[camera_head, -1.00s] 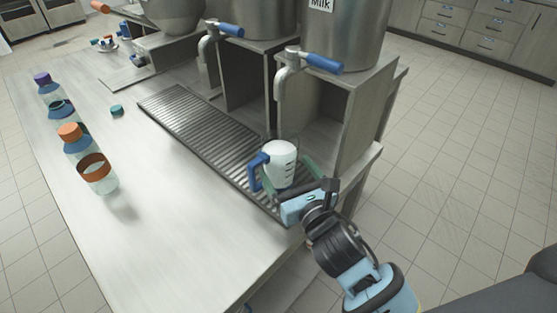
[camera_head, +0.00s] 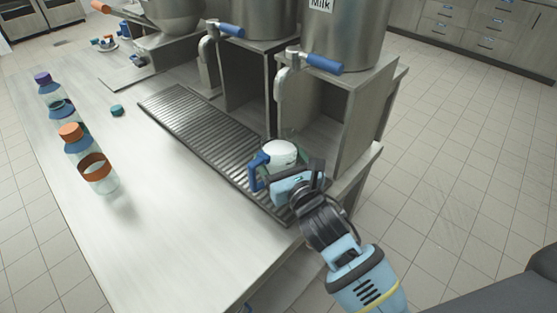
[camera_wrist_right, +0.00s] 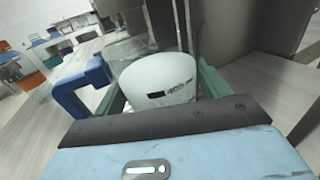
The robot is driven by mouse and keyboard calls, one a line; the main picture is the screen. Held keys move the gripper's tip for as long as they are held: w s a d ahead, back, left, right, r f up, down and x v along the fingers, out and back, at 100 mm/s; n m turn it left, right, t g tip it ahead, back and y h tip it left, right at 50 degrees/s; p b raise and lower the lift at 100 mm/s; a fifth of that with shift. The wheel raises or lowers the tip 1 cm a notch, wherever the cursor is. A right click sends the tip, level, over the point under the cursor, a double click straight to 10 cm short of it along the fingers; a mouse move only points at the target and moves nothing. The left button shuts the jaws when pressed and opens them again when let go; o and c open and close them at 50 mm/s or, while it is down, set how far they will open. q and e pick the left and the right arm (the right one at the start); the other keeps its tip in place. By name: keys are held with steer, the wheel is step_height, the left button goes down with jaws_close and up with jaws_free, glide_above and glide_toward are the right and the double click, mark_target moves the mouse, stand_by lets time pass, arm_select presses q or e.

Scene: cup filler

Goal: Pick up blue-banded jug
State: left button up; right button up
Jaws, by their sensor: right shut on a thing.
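The jug (camera_head: 279,152) stands on the ribbed drip tray (camera_head: 186,123) below the Milk dispenser. It is clear with white contents and a blue handle on its left; the handle also shows in the right wrist view (camera_wrist_right: 80,88). My right gripper (camera_head: 277,163) is at the jug's near side, its green fingers around the body and shut on it. In the right wrist view the fingers (camera_wrist_right: 168,95) flank the jug left and right. Its lower part is hidden behind the gripper. My left gripper is not in view.
The Milk dispenser's tap with blue lever (camera_head: 324,63) is above and behind the jug. Another tap (camera_head: 230,29) is further left. Several bottles with coloured caps stand at the left, including an orange-banded one (camera_head: 98,173). The counter's front middle is clear.

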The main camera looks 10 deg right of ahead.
mark_target(272, 132)
steer(key=shift+r, duration=0.15)
step_height(272, 132, up, 4)
steer(key=shift+f+p, duration=0.1)
steer(key=shift+p, duration=0.35)
arm_select(q)
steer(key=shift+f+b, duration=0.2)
steer(key=shift+b, duration=0.45)
arm_select(e)
steer(key=s+a, duration=0.2)
steer(key=a, duration=0.5)
steer(key=s+a+r, duration=0.1)
steer(key=a, duration=0.7)
steer(key=shift+s+a, duration=0.3)
steer(key=shift+s, duration=0.1)
